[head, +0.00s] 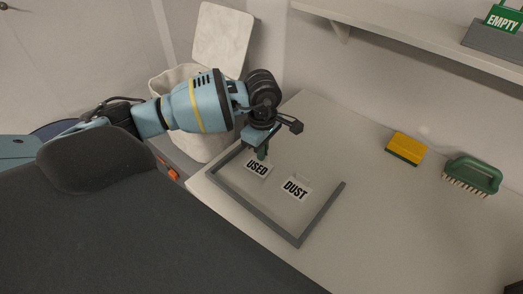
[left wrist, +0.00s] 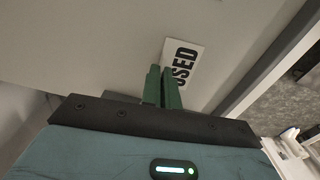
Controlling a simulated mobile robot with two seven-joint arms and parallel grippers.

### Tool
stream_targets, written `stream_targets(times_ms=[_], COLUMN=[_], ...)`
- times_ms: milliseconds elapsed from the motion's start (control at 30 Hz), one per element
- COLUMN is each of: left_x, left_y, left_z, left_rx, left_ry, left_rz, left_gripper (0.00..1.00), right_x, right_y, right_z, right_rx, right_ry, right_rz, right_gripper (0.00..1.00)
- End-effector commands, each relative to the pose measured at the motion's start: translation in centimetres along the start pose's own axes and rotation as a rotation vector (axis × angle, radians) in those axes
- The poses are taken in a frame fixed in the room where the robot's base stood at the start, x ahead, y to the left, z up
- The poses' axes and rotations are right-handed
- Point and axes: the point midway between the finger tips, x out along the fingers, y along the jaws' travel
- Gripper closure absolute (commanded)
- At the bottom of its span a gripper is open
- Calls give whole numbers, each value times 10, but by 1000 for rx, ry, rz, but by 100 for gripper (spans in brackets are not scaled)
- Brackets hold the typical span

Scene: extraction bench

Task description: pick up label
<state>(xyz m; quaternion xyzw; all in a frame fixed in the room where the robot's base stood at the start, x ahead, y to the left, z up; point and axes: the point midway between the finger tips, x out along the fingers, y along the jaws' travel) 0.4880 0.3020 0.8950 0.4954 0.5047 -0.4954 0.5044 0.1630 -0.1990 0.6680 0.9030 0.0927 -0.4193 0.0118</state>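The white USED label (head: 257,168) with black letters is in the left part of the grey-framed tray (head: 322,217). The white DUST label (head: 296,189), with a small grip on its upper edge, lies beside it to the right. My left gripper (head: 262,154) points down at the upper edge of the USED label. In the left wrist view the green fingers (left wrist: 162,86) are close together at the side of the USED label (left wrist: 184,64) and cover part of it. They look shut on its grip, which is hidden. My right gripper is not in view.
A yellow sponge (head: 406,148) and a green brush (head: 472,175) lie on the bench (head: 400,225) to the right. A white bin (head: 205,146) with a raised lid stands behind my left arm. A green EMPTY label (head: 503,18) is on the shelf (head: 400,27) above.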

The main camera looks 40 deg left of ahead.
Motion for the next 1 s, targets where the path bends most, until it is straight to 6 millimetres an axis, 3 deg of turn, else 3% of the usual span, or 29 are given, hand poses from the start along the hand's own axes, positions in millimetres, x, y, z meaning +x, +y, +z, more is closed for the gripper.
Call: stream_targets(times_ms=[300, 800, 1000], left_x=[-34, -41, -45], left_y=[1, -106, -130], left_z=[0, -51, -62], left_rx=[0, -1, -2], left_ry=[-1, 5, 3], left_rz=[4, -5, -2], left_gripper=[100, 100, 100], right_x=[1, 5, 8], right_y=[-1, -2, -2], right_z=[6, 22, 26], right_rx=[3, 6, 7], right_ry=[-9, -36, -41], right_rz=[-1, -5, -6], right_gripper=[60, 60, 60])
